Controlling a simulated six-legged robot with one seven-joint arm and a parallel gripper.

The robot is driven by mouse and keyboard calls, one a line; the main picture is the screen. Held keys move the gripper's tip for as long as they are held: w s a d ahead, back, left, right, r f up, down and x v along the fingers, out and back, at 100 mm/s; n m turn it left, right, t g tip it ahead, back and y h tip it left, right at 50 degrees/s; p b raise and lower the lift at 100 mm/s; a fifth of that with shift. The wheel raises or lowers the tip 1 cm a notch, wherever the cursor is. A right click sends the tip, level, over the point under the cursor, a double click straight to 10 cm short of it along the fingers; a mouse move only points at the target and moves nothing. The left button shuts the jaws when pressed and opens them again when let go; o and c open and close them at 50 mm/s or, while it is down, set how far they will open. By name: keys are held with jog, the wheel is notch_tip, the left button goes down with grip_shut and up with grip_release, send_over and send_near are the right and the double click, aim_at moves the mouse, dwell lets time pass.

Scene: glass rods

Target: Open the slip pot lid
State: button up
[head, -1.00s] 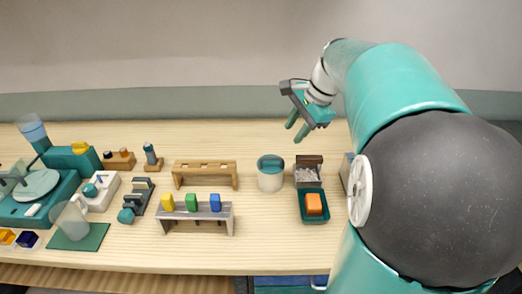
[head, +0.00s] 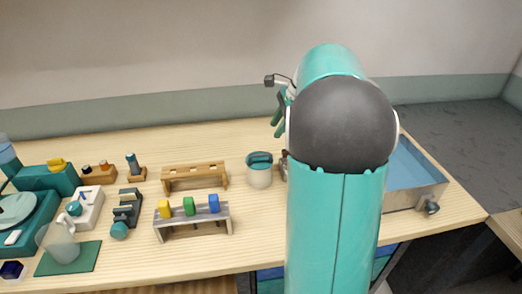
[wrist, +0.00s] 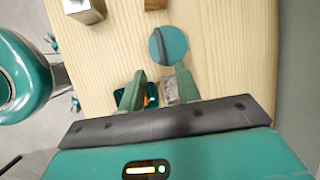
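The slip pot (head: 259,178) is a pale cylinder on the table, right of the wooden rack. Its teal lid (head: 259,159) sits on top. From above in the wrist view the lid (wrist: 174,46) is a round teal disc with a dark raised bar across it. My gripper (wrist: 159,76) is open and empty, its two green fingers apart. In the wrist view the lid lies just beyond the fingertips, and the fingers do not appear to touch it. In the head view my gripper (head: 278,122) is partly hidden behind my arm.
A wooden rack (head: 194,177) and a grey rack (head: 193,231) with yellow, green and blue pieces stand left of the pot. A blue-lined basin (head: 412,177) is at right. Clear table lies behind the pot.

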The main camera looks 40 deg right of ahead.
aim_at(261, 154)
jog(key=x, duration=1.1)
jog(key=shift+d, duration=0.15)
grip_shut()
